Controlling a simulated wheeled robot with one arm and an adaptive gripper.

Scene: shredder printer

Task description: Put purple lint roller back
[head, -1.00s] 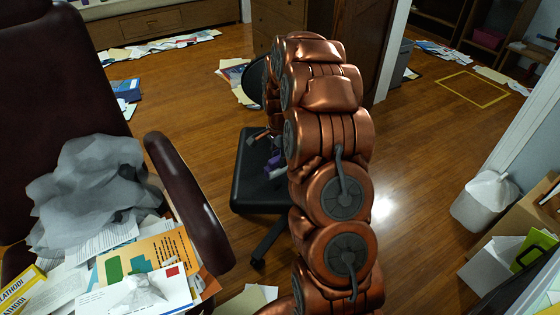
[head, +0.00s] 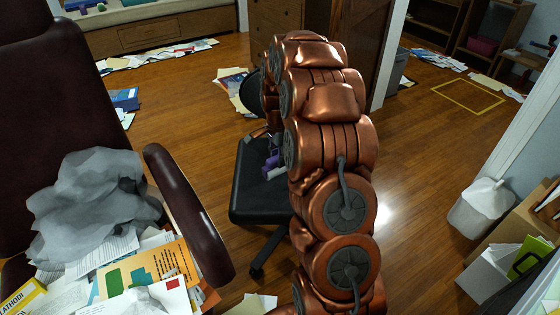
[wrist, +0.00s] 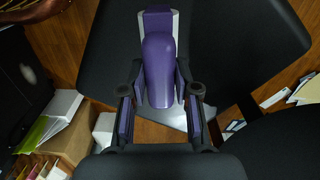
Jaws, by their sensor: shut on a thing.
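The purple lint roller (wrist: 159,70) is between the fingers of my gripper (wrist: 160,90) in the wrist view. My gripper is shut on its rounded purple part, and a wider purple end with pale sides points away from the gripper. The black chair seat (wrist: 230,45) lies behind the roller; I cannot tell whether they touch. In the head view, a small purple part of the roller (head: 270,162) shows over the black chair seat (head: 258,195), left of my arm. My arm hides most of the gripper there.
A dark red armchair (head: 195,210) heaped with papers and a grey bag (head: 88,200) stands at the left. A white bin (head: 482,206) and a cardboard box (head: 520,225) stand at the right. A yellow outlined rectangle (head: 470,95) marks open wooden floor at the back right.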

